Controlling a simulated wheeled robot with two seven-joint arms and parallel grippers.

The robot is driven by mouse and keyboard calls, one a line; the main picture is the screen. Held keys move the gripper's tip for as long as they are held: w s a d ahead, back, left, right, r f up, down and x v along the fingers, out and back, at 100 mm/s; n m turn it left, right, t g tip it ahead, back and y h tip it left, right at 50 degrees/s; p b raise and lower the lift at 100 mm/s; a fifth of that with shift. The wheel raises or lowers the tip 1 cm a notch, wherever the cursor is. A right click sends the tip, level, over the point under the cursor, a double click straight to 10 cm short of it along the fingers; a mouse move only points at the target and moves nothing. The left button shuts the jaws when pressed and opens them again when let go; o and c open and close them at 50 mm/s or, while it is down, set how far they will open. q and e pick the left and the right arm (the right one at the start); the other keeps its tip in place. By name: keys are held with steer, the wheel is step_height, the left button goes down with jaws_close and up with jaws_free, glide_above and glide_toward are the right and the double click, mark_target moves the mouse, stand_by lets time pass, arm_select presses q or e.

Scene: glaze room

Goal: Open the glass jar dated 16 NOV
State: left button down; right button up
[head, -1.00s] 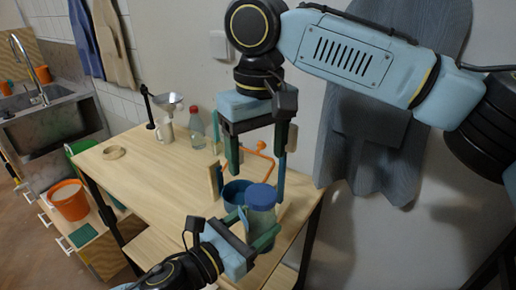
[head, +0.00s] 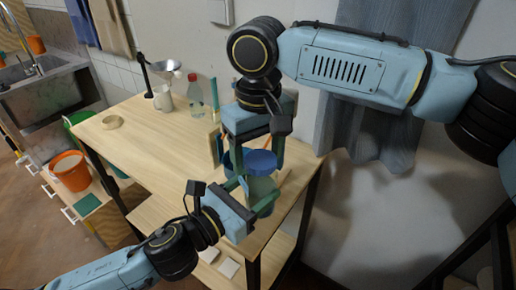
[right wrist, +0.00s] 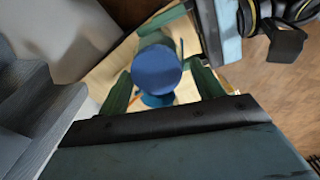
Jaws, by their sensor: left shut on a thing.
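A glass jar (head: 262,189) with a blue lid (head: 260,162) is upright over the right part of the wooden table. Its lid also shows in the right wrist view (right wrist: 157,69). My left gripper (head: 256,196) is shut on the jar's body from the near left side. My right gripper (head: 254,158) points down from above, its fingers apart on either side of the lid. In the right wrist view the right gripper (right wrist: 160,88) shows gaps between the fingers and the lid. I cannot read any date on the jar.
A blue vessel (right wrist: 155,100) stands just behind the jar, mostly hidden. The table's left part is mostly clear.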

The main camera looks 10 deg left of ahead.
steer(key=c, duration=0.8)
steer(key=shift+s+a+n, duration=0.15)
steer(key=shift+s+n, duration=0.05)
steer(key=shift+n, duration=1)
steer(key=n, duration=0.4)
steer(key=shift+s, duration=0.15)
steer(key=shift+r, duration=0.25)
steer(key=shift+w+r, duration=0.2)
steer(key=shift+r, duration=0.75)
steer(key=shift+r, duration=0.1)
